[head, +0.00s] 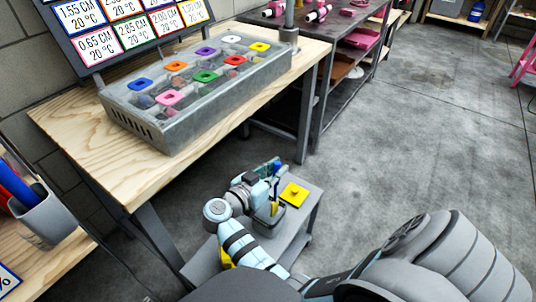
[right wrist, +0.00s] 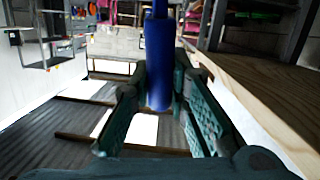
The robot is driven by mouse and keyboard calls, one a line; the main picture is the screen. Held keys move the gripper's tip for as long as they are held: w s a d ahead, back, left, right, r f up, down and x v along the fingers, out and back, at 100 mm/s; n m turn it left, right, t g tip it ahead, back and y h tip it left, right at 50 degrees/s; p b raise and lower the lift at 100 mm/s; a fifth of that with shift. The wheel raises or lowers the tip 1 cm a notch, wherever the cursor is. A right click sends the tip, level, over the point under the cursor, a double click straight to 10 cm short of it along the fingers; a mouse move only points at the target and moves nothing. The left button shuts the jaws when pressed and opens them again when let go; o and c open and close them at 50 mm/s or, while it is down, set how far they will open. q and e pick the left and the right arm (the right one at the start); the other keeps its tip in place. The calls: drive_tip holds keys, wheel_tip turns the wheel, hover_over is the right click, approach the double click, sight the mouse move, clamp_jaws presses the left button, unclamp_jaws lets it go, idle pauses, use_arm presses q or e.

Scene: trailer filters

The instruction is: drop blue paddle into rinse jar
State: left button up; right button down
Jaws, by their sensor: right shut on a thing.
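My right gripper (head: 268,172) is shut on the blue paddle (head: 276,168), whose blue part runs upright between the two fingers in the right wrist view (right wrist: 158,60). In the head view it is over a small grey stand. A small grey jar (head: 269,216), which looks like the rinse jar, stands on that stand just below the gripper. The paddle's lower end and the jar's mouth overlap in the picture, so I cannot tell whether the tip is inside. My left gripper is not in view.
A yellow square lid with a knob (head: 294,195) lies on the grey stand (head: 306,186), right of the jar. A wooden bench (head: 70,116) behind carries a grey block of colourful lidded wells (head: 160,140). A grey cup (head: 48,222) with blue and red handles stands left. Open floor lies right.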

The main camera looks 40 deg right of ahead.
drive_tip(key=shift+f, duration=0.2)
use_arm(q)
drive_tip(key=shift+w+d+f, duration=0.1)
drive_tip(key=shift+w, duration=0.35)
use_arm(e)
drive_tip(key=c, duration=1.5)
unclamp_jaws()
drive_tip(key=shift+o, duration=0.2)
drive_tip(key=shift+r, duration=0.2)
